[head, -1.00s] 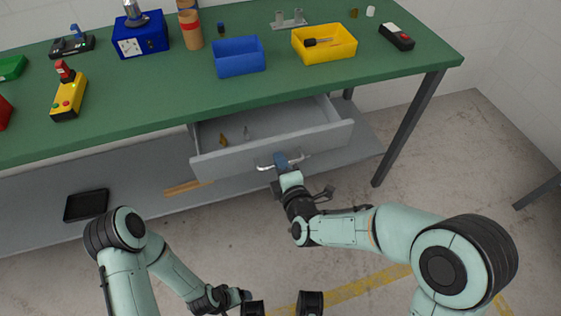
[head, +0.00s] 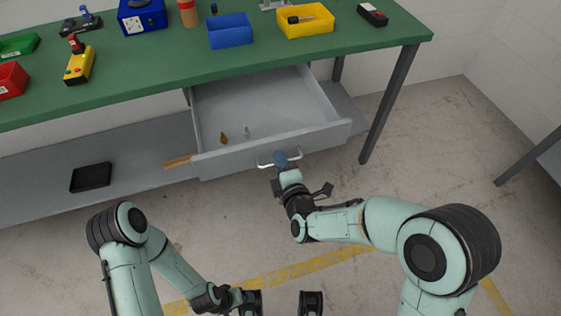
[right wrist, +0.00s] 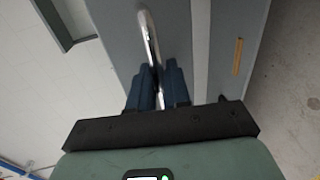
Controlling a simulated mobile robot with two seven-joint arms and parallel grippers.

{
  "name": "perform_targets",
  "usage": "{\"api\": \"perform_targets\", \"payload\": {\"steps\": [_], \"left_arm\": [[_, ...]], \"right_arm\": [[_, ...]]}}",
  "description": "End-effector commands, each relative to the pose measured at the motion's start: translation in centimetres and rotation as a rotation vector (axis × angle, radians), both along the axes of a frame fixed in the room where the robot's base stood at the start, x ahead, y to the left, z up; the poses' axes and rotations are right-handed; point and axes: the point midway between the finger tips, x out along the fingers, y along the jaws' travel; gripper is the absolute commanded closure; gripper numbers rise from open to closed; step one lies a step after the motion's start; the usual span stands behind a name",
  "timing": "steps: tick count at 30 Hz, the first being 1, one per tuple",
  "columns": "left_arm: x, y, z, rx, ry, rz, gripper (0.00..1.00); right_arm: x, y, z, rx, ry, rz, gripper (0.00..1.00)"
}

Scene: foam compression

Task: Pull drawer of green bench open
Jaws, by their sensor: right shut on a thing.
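The green bench (head: 150,82) runs along the wall. Its grey drawer (head: 225,158) is pulled well out under the bench top, showing much of its inside. My right gripper (head: 281,162) is shut on the drawer's silver handle (head: 294,154). In the right wrist view the blue fingers (right wrist: 158,88) sit on both sides of the handle bar (right wrist: 147,30). My left arm's end (head: 238,298) is low at the bottom edge, away from the drawer; its fingers are not clear.
A small brass item (head: 223,138) and a pale one (head: 246,131) lie in the drawer. A blue bin (head: 230,34) and a yellow bin (head: 305,23) stand on the bench. A black tray (head: 91,178) lies on the lower shelf. Floor in front is clear.

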Motion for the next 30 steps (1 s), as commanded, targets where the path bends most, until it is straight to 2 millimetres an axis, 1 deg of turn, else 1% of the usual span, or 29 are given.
{"api": "perform_targets", "payload": {"steps": [12, 13, 14, 23, 26, 30], "left_arm": [[-0.1, 0.0, 0.0, -0.001, 0.002, -0.001, 0.19], [0.0, 0.0, 0.0, -0.001, 0.002, -0.001, 0.19], [0.0, 0.0, 0.0, -0.001, 0.002, -0.001, 0.19], [-0.1, 0.0, 0.0, -0.001, 0.002, -0.001, 0.19], [-0.2, -0.1, 0.2, -0.003, 0.006, -0.002, 0.19], [-0.7, -0.3, 0.6, -0.009, 0.019, -0.008, 0.19]], "right_arm": [[0.1, -0.2, 0.0, 0.000, 0.000, -0.005, 1.00], [0.1, -0.2, 0.0, 0.000, 0.000, -0.005, 0.73], [0.1, -0.2, 0.0, -0.001, 0.000, -0.005, 0.70], [-0.1, -0.1, 0.1, 0.000, -0.001, -0.002, 0.70], [-1.0, -0.4, 0.4, 0.000, -0.001, -0.002, 0.70], [-3.2, -1.1, 0.9, 0.001, -0.001, -0.001, 0.70]]}}
